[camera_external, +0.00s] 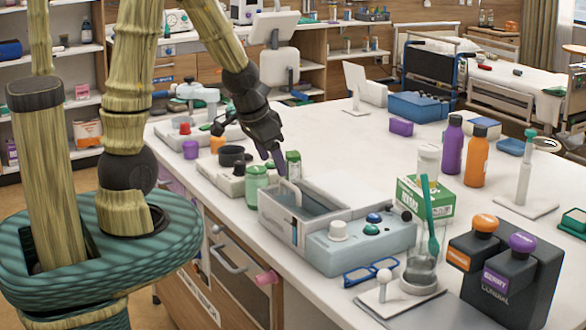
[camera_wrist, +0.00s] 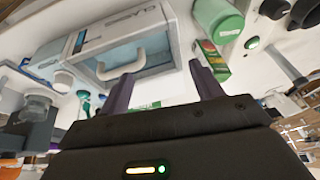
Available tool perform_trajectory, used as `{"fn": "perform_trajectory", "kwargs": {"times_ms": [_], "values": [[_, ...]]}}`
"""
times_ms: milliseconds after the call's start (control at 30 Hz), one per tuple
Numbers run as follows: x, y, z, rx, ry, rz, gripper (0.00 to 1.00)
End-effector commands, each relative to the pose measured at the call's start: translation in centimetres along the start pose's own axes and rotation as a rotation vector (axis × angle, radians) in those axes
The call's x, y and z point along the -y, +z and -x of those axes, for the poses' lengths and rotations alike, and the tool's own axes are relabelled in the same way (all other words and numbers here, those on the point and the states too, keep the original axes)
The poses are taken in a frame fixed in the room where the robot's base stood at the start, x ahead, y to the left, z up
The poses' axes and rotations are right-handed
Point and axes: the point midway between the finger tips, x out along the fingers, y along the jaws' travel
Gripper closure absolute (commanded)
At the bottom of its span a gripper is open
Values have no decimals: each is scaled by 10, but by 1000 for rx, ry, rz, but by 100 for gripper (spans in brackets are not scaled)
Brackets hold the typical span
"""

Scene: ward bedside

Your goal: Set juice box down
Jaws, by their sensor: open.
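A small green carton with a red patch, which looks like the juice box (camera_external: 293,166), stands on the white counter just behind a green jar (camera_external: 256,186). In the wrist view the juice box (camera_wrist: 213,64) shows beside my right-hand finger; whether they touch I cannot tell.
The grey open bin (camera_external: 268,222) with a white handle is close to the fingers. A grey-blue device with knobs (camera_external: 345,255) adjoins it. A green-and-white box (camera_external: 412,197) and purple (camera_external: 451,148) and orange (camera_external: 474,160) bottles stand to the right. The counter's far middle is clear.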

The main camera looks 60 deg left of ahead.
Motion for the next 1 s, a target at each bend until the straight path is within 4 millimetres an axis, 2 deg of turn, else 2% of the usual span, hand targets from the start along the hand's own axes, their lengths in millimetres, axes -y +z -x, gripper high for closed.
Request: {"fn": "perform_trajectory", "kwargs": {"times_ms": [33, 100, 200, 267, 567, 767, 1000], "values": [[-16, 7, 8, 29, 19, 5, 35], [-33, 18, 16, 74, 45, 25, 35], [-50, 31, 25, 123, 76, 45, 35], [-55, 35, 28, 138, 86, 51, 35], [-56, 35, 29, 144, 88, 55, 35], [-54, 28, 47, 143, 88, 55, 35], [-54, 29, 44, 143, 87, 55, 35]]}}
